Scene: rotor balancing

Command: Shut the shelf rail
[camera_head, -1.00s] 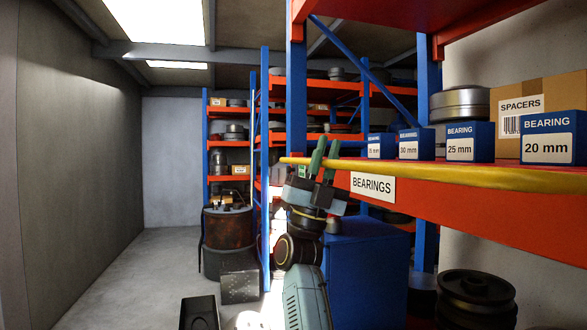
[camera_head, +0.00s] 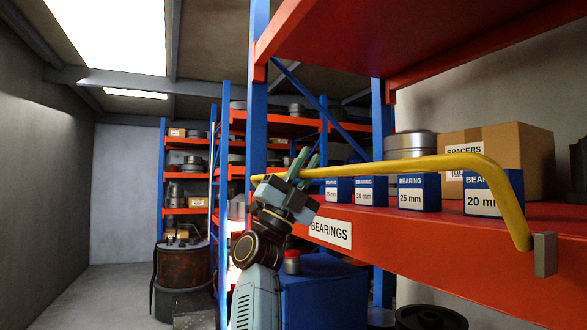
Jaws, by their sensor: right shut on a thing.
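The yellow shelf rail (camera_head: 400,168) runs across the front of the red bearings shelf (camera_head: 420,240), raised above its front edge. Its right end bends down to a small grey bracket (camera_head: 545,254) on the shelf edge. The rail passes in front of the upper parts of the boxes. My right gripper (camera_head: 301,164) is shut on the rail near its left end, with its green fingers pointing up. My left gripper is not in view.
Several blue bearing boxes (camera_head: 418,192) and a cardboard spacers box (camera_head: 525,150) stand on the shelf behind the rail. A blue cabinet (camera_head: 325,295) is below. A blue upright (camera_head: 258,100) rises beside my gripper. The aisle floor (camera_head: 110,295) at left is clear.

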